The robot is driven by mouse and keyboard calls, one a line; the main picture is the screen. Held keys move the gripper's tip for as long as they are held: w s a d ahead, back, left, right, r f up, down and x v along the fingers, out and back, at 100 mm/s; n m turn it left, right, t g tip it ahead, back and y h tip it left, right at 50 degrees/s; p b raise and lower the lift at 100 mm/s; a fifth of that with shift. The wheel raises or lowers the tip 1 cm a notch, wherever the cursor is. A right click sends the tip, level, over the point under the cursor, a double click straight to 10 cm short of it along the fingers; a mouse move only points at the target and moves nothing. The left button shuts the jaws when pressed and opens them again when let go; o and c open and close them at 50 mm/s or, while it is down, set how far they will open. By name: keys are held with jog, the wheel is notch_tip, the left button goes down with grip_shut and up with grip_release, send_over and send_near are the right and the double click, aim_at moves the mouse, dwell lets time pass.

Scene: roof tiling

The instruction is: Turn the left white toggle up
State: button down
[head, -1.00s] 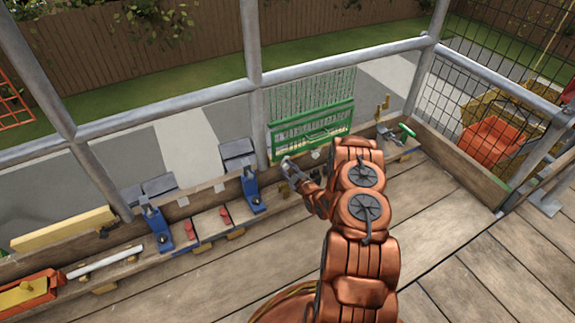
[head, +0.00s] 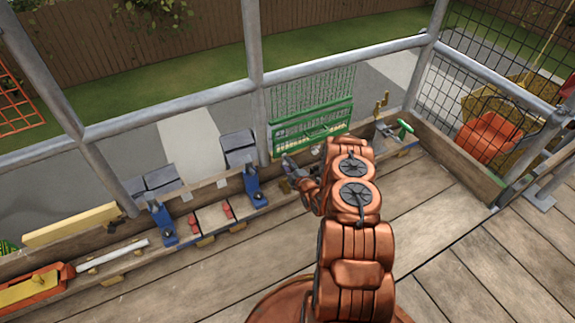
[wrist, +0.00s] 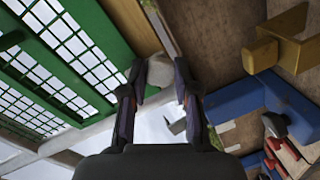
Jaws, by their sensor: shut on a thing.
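My gripper (wrist: 160,82) reaches the wooden ledge beside the lower left corner of the green rack; it also shows in the head view (head: 290,167). Its two dark fingers point away from the wrist camera. A pale rounded piece, apparently the left white toggle (wrist: 152,70), shows at the fingertips, partly covered by the left finger. The gripper is shut on it, though a gap shows between the fingers. Whether the toggle points up or down cannot be told. Another small pale piece (head: 316,150) shows right of the gripper in the head view.
The green rack (head: 312,127) stands right behind the gripper. Blue clamps (head: 253,186) and red blocks (head: 227,211) sit to the left on the ledge. A green-handled tool (head: 404,126) is to the right. Grey rails (head: 180,115) run behind; the plank floor (head: 455,240) is clear.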

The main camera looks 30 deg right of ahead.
jog(key=shift+a, duration=0.15)
jog(key=c, duration=0.9)
grip_release()
jog(key=shift+o, duration=0.2)
jog(key=shift+s, duration=0.1)
jog(key=s+r, duration=0.1)
jog(key=s, duration=1)
jog(key=shift+s+a+r, duration=0.2)
jog(key=shift+s+a, duration=0.1)
jog(key=shift+a, duration=0.1)
